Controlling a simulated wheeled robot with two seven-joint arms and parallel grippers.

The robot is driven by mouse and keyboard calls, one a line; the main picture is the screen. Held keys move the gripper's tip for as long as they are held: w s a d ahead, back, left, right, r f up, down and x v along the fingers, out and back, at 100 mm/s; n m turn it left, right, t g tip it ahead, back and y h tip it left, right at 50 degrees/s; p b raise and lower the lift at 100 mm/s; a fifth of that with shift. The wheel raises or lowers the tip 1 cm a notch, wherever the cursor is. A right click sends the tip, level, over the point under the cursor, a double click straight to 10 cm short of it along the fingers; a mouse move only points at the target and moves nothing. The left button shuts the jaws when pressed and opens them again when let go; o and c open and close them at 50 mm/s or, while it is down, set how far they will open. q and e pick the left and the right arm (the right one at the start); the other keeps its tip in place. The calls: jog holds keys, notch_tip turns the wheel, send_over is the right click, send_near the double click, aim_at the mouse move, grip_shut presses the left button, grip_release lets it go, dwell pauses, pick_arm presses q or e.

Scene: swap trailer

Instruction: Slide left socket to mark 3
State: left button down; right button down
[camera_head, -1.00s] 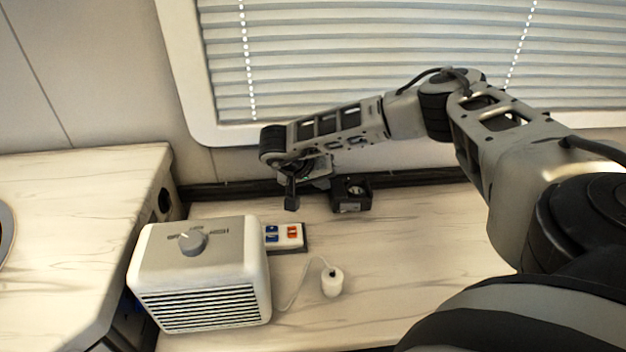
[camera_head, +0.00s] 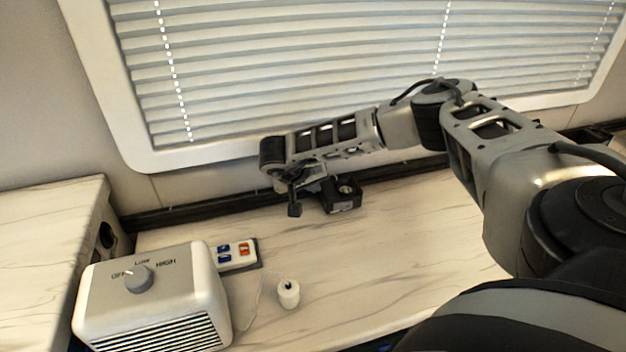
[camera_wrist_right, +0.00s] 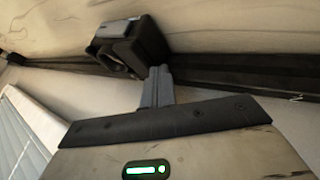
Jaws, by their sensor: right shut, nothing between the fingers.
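A black block-shaped socket (camera_head: 344,198) sits at the dark rail (camera_head: 215,207) along the back of the counter. My right gripper (camera_head: 294,208) is shut and empty, just left of the socket, fingers pointing down. In the right wrist view the shut fingers (camera_wrist_right: 158,80) are close beside the socket (camera_wrist_right: 138,45); I cannot tell if they touch. The rail shows there too (camera_wrist_right: 225,72). No numbered mark is readable. Part of the rail is hidden behind my arm. My left gripper is out of view.
A cream heater (camera_head: 150,295) with a knob stands front left. A small panel with blue and orange switches (camera_head: 237,255) lies behind it, and a small white cylinder (camera_head: 288,294) stands to its right. Window blinds (camera_head: 300,70) are behind. The counter's middle is clear.

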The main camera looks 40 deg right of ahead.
jog(key=a, duration=0.1)
jog(key=w+a, duration=0.1)
jog(key=a, duration=0.1)
jog(key=w+a+r, duration=0.1)
jog(key=shift+a+r+p, duration=0.1)
jog(key=shift+a+p, duration=0.25)
jog(key=v, duration=0.8)
jog(key=shift+s+r, duration=0.2)
jog(key=shift+s, duration=0.05)
